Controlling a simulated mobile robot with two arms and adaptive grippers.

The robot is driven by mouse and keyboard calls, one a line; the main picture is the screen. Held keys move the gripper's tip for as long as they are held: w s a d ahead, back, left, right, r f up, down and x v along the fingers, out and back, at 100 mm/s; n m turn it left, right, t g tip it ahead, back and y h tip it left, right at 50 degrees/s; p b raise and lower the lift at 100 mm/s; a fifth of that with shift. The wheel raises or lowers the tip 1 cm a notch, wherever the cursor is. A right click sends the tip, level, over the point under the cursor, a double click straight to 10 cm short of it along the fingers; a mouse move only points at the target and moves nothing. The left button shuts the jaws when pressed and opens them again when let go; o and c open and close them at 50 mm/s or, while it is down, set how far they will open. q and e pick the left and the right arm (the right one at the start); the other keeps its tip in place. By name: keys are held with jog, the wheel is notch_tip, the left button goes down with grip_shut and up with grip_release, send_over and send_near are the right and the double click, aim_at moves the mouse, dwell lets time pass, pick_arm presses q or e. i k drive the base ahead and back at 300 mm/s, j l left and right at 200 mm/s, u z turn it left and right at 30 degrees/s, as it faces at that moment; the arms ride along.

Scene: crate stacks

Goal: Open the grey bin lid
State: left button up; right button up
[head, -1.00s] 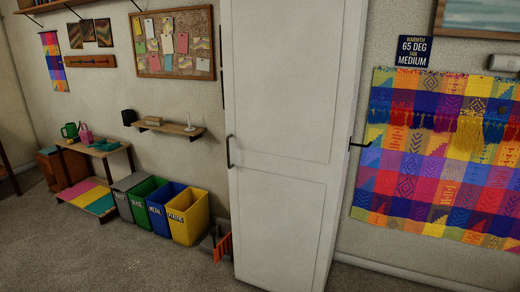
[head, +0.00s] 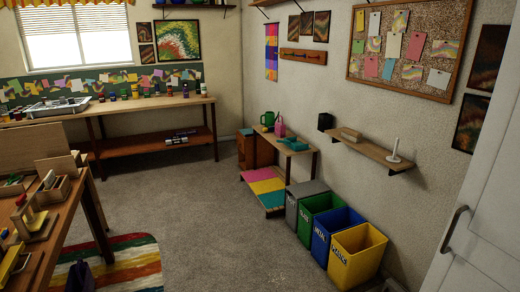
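The grey bin (head: 292,216) stands against the right wall, at the far end of a row of bins. Its grey lid (head: 307,188) lies flat on top and looks closed. A green bin (head: 309,230), a blue bin (head: 322,244) and a yellow bin (head: 342,268) stand beside it, coming nearer to me, and look open at the top. Each bin has a label on its front, too small to read surely. Neither of my grippers shows in the head view.
A white door (head: 485,220) with a dark handle is close at the right. A low bench with coloured panels (head: 264,188) stands just beyond the grey bin. A wooden table (head: 62,215) and striped rug (head: 130,262) are at left. Open carpet (head: 210,220) lies between.

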aim_at(310, 188)
jog(key=i+j+u, duration=0.15)
jog(key=i+u, duration=0.2)
jog(key=i, duration=0.35)
jog(key=i+u, duration=0.35)
jog(key=i, duration=0.3)
